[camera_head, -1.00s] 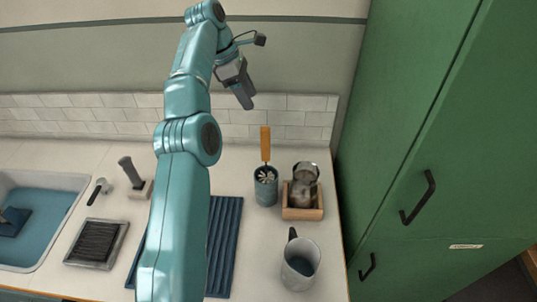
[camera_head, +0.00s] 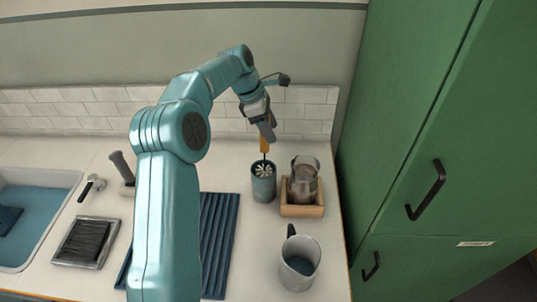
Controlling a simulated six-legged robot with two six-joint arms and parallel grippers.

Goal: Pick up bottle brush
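The bottle brush (camera_head: 264,145) has an orange handle and stands upright in a dark blue-grey cup (camera_head: 263,188) on the counter. White bristles show at the cup's mouth. My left gripper (camera_head: 267,131) is at the upper part of the handle and covers its top. The fingers overlap the handle in this view, and I cannot tell whether they are shut on it. My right gripper is not in view.
A glass jar in a wooden tray (camera_head: 302,211) stands just right of the cup, and a grey mug (camera_head: 299,264) is in front. A ribbed blue mat (camera_head: 217,245), a drain tray (camera_head: 86,242) and a sink (camera_head: 38,213) lie left. Green cabinets (camera_head: 430,120) border the right.

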